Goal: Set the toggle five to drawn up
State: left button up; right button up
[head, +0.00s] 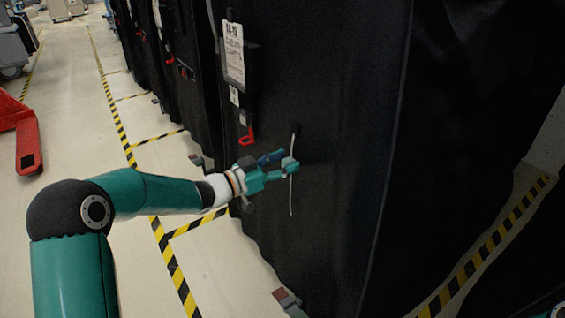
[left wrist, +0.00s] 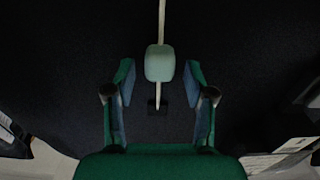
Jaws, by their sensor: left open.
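The toggle (head: 290,165) is a pale green, rounded block on a thin white cord (head: 291,195) that hangs down the black cover of the nearest cart. A small dark tab (head: 294,127) is at the cord's top. In the left wrist view the toggle (left wrist: 160,62) is centred, just beyond the tips of my left gripper (left wrist: 160,82). That gripper's two fingers are apart, one on each side of the cord's line. In the head view my left gripper (head: 281,163) reaches the toggle from the left; whether it touches cannot be told.
The black cart cover (head: 345,140) fills the middle and right. A label holder (head: 234,55) and a red hook (head: 247,136) hang left of the cord. More covered carts stand behind. The aisle floor (head: 75,110) has striped tape; a red pallet-truck part (head: 27,145) is at the far left.

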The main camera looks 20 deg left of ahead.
pick_arm(q)
jog(key=v, duration=1.2)
jog(key=shift+f, duration=0.1)
